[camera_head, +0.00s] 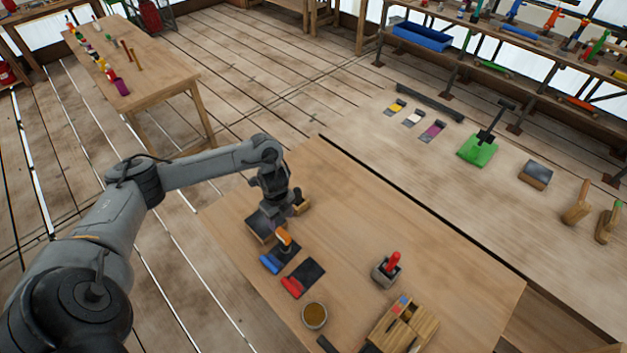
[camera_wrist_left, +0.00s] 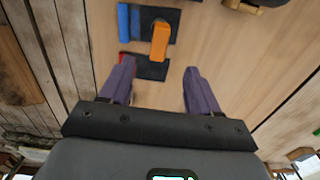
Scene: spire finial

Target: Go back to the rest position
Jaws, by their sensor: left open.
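My left arm comes in from the left in the head view and reaches over the near left part of the wooden table (camera_head: 420,255). My left gripper (camera_head: 283,213) is open above the table's left side. In the left wrist view its two purple fingers (camera_wrist_left: 158,72) stand well apart with nothing held between them. An orange piece (camera_head: 284,237) is close to the gripper in the head view. It lies on a dark pad, beyond the fingertips, in the left wrist view (camera_wrist_left: 160,42). My right gripper is not in view.
Dark pads with a blue block (camera_head: 270,264) and a red block (camera_head: 293,288) lie near the gripper. A round bowl (camera_head: 314,315), a holder with a red piece (camera_head: 392,262) and a wooden rack (camera_head: 420,323) stand nearer. The table's middle is clear.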

